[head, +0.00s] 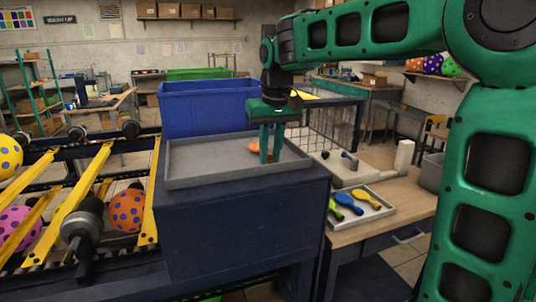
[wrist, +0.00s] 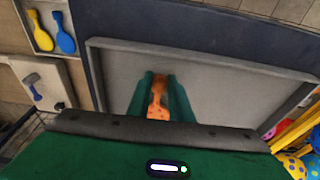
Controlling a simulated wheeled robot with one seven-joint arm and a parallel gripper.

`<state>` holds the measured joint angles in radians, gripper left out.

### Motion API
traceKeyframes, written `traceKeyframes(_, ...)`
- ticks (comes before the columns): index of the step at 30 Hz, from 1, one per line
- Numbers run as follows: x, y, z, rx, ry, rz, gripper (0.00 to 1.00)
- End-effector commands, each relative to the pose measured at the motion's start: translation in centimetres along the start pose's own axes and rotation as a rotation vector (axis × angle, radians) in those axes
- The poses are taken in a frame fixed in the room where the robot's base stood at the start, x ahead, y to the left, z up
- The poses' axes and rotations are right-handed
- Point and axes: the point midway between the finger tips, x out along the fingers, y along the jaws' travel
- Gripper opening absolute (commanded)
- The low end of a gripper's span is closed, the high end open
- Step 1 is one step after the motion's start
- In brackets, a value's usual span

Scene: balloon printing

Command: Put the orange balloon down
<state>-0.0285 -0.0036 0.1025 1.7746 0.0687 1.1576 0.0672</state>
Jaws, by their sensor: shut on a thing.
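The orange balloon is flat and uninflated, and part of it shows left of the fingers in the head view (head: 253,147). In the wrist view the balloon (wrist: 157,103) lies between the two green fingers, with darker marks on it. My gripper (head: 269,157) is shut on it, pointing down over the right part of the grey tray (head: 195,178). In the wrist view my gripper (wrist: 160,88) and the balloon are inside the rim of the tray (wrist: 112,82). I cannot tell whether the balloon touches the tray floor. The fingers hide part of it.
The grey tray tops a dark blue cabinet (head: 240,235), with a blue bin (head: 205,108) behind it. A small tray (head: 347,217) of green, yellow and blue balloons lies on the right-hand bench. Inflated dotted balloons, one orange (head: 127,210), sit among yellow rails at the left.

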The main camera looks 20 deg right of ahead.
Motion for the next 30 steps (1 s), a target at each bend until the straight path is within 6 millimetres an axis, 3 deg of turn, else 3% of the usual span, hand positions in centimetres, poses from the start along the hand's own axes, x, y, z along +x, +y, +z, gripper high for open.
traceKeyframes(18, 1.9, -0.1, 0.4, -0.003, -0.017, 0.001, 0.01)
traceKeyframes(19, 1.9, -0.1, 0.4, -0.003, -0.018, 0.001, 0.24)
traceKeyframes(21, 2.0, -0.1, 0.3, -0.003, -0.02, 0.001, 0.37)
traceKeyframes(26, 2.0, -0.1, 0.2, -0.003, -0.022, 0.001, 0.37)
traceKeyframes(30, 0.8, -0.1, -0.1, -0.003, -0.02, 0.001, 0.38)
